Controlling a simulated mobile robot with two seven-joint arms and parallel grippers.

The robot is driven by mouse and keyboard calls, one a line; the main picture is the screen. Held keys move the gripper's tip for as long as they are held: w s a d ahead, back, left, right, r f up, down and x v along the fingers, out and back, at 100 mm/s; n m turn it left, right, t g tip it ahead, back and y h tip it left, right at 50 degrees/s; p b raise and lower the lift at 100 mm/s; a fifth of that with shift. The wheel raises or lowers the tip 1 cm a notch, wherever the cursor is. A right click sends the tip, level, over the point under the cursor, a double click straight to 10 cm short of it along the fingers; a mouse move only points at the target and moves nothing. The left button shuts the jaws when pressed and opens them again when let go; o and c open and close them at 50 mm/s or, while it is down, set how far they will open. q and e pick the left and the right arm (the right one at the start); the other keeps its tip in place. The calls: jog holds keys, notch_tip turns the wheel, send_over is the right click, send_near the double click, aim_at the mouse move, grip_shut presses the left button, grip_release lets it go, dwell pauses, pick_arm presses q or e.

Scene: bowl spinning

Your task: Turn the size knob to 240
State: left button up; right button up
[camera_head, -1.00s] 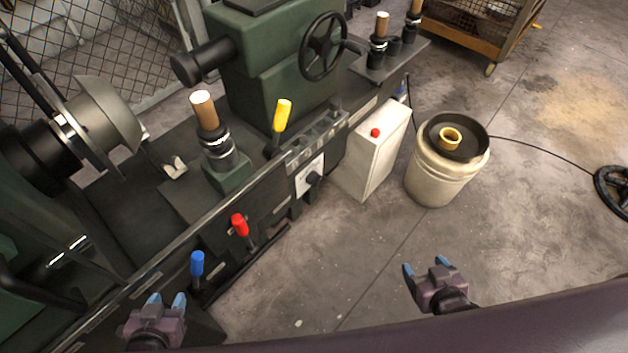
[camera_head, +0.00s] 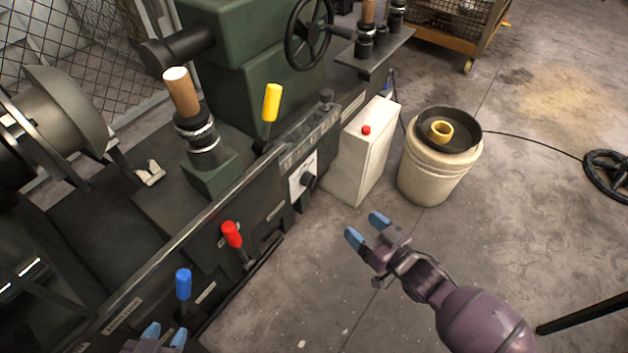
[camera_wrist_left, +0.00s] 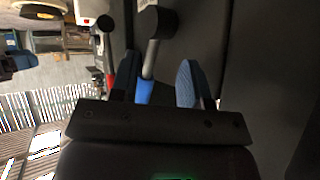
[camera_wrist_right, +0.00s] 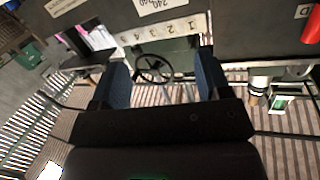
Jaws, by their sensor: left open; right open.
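The size knob looks to be the black knob (camera_head: 308,180) on a white plate (camera_head: 300,166) on the machine's front; its pointer setting is too small to read. My right gripper (camera_head: 366,226) is open and empty, below and right of the knob and apart from it. In the right wrist view, a white label (camera_wrist_right: 155,4) with upside-down numbers, seemingly including 240, is at the top edge; the knob cannot be made out there. My left gripper (camera_head: 165,334) is open at the bottom edge, near the blue-handled lever (camera_head: 183,285).
A red-handled lever (camera_head: 232,235) and a yellow-handled lever (camera_head: 271,103) stand on the machine. A pale box (camera_head: 362,155) with a red button and a bucket (camera_head: 437,170) stand right of the knob. The blue handle (camera_wrist_left: 145,90) shows between my left fingers. Floor before the machine is clear.

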aim_at(314, 180)
jog(key=w+a+f+n+g+y+b, duration=0.2)
jog(key=w+f+n+g+y+b, duration=0.25)
jog(key=w, duration=0.55)
jog(key=shift+m+t, duration=0.45)
jog(key=b+x, duration=0.1)
jog(key=x, duration=0.3)
jog(key=b+x, duration=0.1)
jog(key=x, duration=0.2)
jog(key=b+x, duration=0.1)
jog(key=x, duration=0.3)
jog(key=shift+w+f, duration=0.2)
jog(key=shift+w, duration=0.35)
pick_arm(q)
jog(key=shift+m+g, duration=0.3)
jog(key=shift+m, duration=0.3)
jog(key=f, duration=0.3)
jog(key=d+f, duration=0.1)
jog(key=f, duration=0.1)
jog(key=shift+w, duration=0.3)
jog(key=shift+s+f, duration=0.1)
pick_arm(e)
jog(key=c, duration=0.9)
